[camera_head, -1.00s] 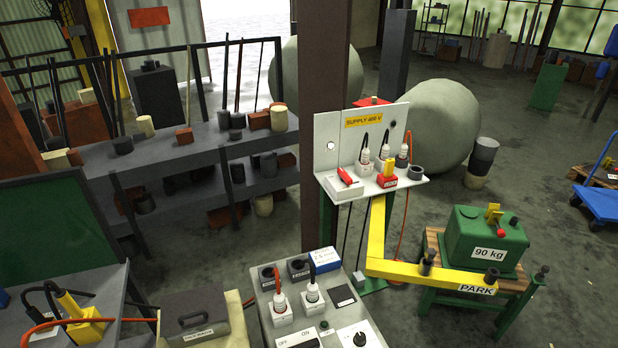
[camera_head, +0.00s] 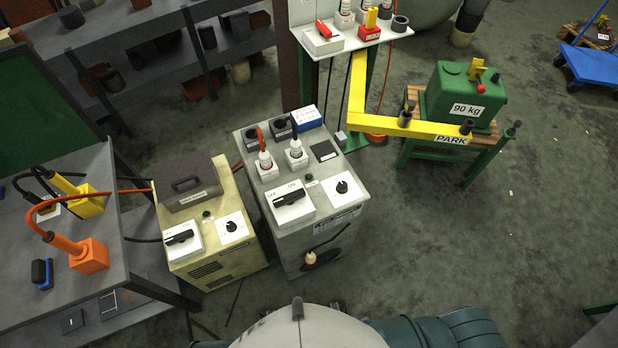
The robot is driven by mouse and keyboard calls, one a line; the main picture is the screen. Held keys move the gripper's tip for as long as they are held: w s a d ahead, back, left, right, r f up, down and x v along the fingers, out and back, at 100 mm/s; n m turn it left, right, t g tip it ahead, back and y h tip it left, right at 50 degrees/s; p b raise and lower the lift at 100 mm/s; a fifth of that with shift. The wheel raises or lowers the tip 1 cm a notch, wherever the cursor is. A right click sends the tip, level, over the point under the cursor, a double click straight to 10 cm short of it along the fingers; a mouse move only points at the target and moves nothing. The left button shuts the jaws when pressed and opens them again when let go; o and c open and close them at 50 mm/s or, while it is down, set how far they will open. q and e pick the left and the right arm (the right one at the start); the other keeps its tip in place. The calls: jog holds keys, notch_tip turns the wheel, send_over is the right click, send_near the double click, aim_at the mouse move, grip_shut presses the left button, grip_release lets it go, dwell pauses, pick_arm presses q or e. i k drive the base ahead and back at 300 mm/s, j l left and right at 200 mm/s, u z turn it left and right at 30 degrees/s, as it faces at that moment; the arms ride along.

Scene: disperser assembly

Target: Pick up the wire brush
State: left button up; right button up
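A small blue and black block-like object (camera_head: 41,273) lies on the grey table (camera_head: 140,325) at the left, beside an orange block with a cable (camera_head: 88,255). It may be the wire brush, but bristles are too small to make out. Neither of my grippers is in view.
A yellow tool (camera_head: 84,198) with a cable lies further back on the table. A beige switch box (camera_head: 215,262) and a grey switch cabinet (camera_head: 330,232) stand right of it. A yellow arm and a green 90 kg weight (camera_head: 470,95) stand at the back right.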

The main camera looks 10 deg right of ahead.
aim_at(41, 272)
jog(key=u, duration=2.1)
